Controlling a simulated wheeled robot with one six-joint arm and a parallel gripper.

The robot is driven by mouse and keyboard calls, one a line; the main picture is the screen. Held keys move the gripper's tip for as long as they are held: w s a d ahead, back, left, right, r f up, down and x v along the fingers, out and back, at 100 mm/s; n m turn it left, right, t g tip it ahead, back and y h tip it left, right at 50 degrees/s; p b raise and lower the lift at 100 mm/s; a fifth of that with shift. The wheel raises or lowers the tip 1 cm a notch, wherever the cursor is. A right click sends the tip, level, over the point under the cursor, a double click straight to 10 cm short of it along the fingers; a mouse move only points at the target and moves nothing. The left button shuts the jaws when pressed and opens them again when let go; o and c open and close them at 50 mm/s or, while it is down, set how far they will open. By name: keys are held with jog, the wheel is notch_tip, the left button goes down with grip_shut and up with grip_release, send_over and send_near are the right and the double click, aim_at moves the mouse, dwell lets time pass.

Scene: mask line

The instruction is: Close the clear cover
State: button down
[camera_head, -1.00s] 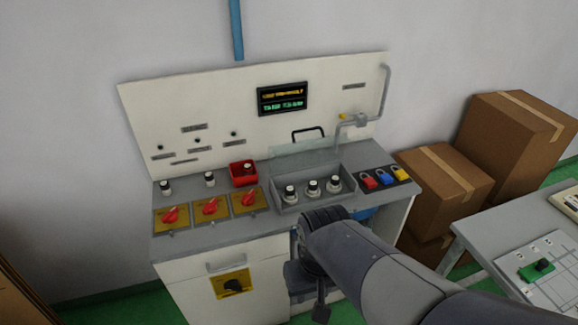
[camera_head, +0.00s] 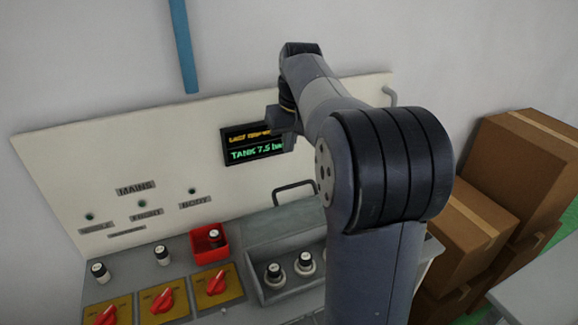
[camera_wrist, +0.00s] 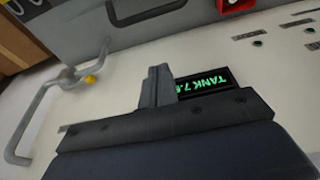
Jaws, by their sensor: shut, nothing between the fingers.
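The clear cover (camera_head: 285,229) stands raised, open, at the back of the grey tray of knobs (camera_head: 258,288) on the console. Its black handle (camera_head: 293,187) is at its upper edge, and it shows in the wrist view (camera_wrist: 146,17) too. My gripper (camera_head: 279,122) is high in front of the panel's display, above the handle and apart from it. In the wrist view, my gripper (camera_wrist: 157,84) is shut and empty. My arm hides the right part of the cover and tray.
The lit display (camera_head: 252,146) is on the white back panel (camera_head: 75,150). A bent grey pipe (camera_wrist: 32,115) with a yellow part (camera_wrist: 90,79) stands out from the panel. Red switches (camera_head: 162,301) and a red box (camera_head: 209,252) are left of the tray. Cardboard boxes (camera_head: 520,170) stand right.

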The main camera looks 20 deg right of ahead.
notch_tip(320, 180, down, 9)
jog(key=s+p, duration=0.1)
jog(key=shift+p, duration=0.4)
jog(key=shift+s+f+b, duration=0.1)
jog(key=shift+b, duration=0.2)
dwell(0.4)
